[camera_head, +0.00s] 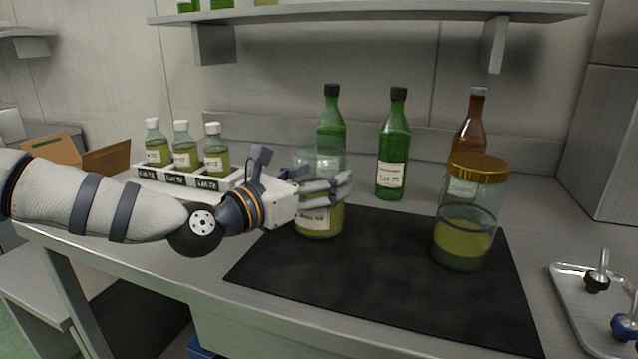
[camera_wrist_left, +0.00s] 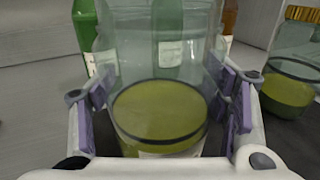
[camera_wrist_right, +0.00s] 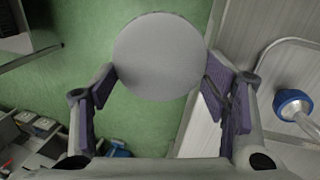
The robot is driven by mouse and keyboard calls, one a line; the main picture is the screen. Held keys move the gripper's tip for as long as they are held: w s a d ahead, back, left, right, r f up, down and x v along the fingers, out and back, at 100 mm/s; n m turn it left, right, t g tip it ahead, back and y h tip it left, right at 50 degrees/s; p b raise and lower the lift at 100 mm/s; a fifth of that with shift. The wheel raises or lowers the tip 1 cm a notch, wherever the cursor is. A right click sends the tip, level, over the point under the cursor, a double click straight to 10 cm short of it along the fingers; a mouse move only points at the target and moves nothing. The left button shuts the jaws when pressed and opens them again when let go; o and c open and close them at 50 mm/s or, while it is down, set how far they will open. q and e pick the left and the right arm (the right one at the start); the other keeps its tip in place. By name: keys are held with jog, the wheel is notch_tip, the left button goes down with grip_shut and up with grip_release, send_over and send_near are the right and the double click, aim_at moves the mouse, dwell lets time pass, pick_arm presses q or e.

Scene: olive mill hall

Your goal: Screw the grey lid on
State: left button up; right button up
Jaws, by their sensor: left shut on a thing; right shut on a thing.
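A glass jar (camera_head: 320,222) with yellow-green oil and a white label stands upright on the black mat, with no lid showing on its top. My left gripper (camera_head: 328,190) is shut around its side; the left wrist view shows the jar (camera_wrist_left: 160,115) between both fingers. The grey lid (camera_wrist_right: 158,55), a plain round disc, is held between the fingers of my right gripper (camera_wrist_right: 160,88) in the right wrist view. There it is over the floor and bench edge, away from the jar. The right gripper and grey lid are outside the head view.
A second jar with a gold lid (camera_head: 478,167) stands on the right of the black mat (camera_head: 385,290). Green bottles (camera_head: 393,150) and a brown bottle (camera_head: 470,130) stand behind. A rack of small bottles (camera_head: 190,178) is left; a metal tray (camera_head: 570,300) is right.

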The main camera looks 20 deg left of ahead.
pick_arm(q)
jog(key=shift+r, duration=0.75)
pick_arm(e)
jog(key=shift+r, duration=0.25)
jog(key=shift+t, duration=0.5)
jog(key=r, duration=0.1)
jog(key=r+p, duration=0.1)
jog(key=r, duration=0.1)
jog(key=r+p, duration=0.1)
jog(key=shift+s+r, duration=0.3)
jog(key=shift+r, duration=0.1)
pick_arm(q)
jog(key=s+d+r+p, duration=0.2)
jog(key=s+r, duration=0.9)
jog(key=s, duration=0.3)
pick_arm(e)
jog(key=shift+t, duration=0.6)
jog(key=shift+s+r, duration=0.2)
jog(key=shift+r, duration=0.7)
jog(key=shift+s+r, duration=0.2)
jog(key=shift+r, duration=0.75)
jog(key=shift+s+r, duration=0.2)
jog(key=shift+r, duration=0.7)
pick_arm(q)
jog(key=shift+r, duration=0.1)
